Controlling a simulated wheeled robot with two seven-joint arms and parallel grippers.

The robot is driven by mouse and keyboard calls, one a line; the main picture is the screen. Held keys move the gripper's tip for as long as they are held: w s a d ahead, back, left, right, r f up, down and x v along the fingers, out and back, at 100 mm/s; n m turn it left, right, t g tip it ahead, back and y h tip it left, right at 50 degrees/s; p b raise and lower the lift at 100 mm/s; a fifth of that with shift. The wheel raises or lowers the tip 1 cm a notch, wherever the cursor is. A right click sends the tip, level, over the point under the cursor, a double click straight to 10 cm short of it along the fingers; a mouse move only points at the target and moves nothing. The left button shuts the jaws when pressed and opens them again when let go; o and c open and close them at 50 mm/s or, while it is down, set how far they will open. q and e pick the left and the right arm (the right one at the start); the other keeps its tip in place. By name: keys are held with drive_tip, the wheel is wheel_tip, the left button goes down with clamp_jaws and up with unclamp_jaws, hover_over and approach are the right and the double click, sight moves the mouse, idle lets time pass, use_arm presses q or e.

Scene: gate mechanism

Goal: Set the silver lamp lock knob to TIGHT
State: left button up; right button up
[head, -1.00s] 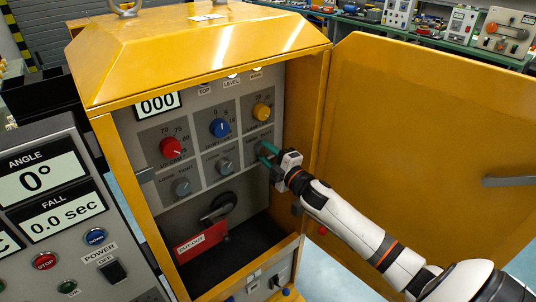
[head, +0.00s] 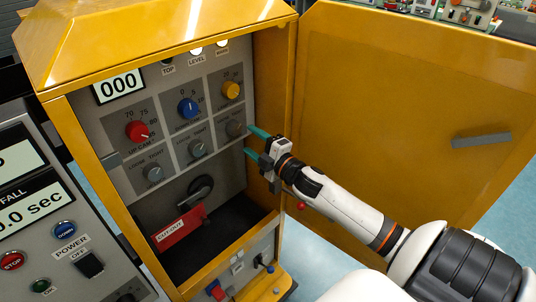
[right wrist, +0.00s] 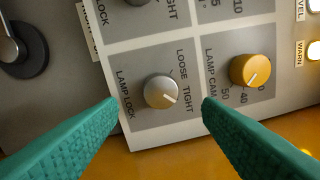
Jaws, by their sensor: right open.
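The silver lamp lock knob (head: 236,128) is at the right end of the lower knob row inside the yellow cabinet. In the right wrist view the knob (right wrist: 161,92) is between and beyond my fingertips, with a gap on each side. Its pointer mark aims to the lower right there, on the side of the TIGHT label (right wrist: 187,94) and away from LOOSE. My right gripper (head: 249,141) is open and empty, with its teal fingers facing the panel just right of the knob. Its fingers (right wrist: 161,106) are spread in the wrist view. My left gripper is not in view.
The yellow lamp cam knob (head: 231,90) sits directly above. Two more silver knobs, including the middle one (head: 197,148), are to the left. The open cabinet door (head: 400,90) stands right of my arm. A red handle tag (head: 180,228) hangs below the knobs.

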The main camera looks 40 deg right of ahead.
drive_tip(key=s+b, duration=0.1)
drive_tip(key=s, duration=0.5)
drive_tip(key=shift+s+d+f, duration=0.2)
drive_tip(key=shift+s+d, duration=0.05)
drive_tip(key=shift+s, duration=0.1)
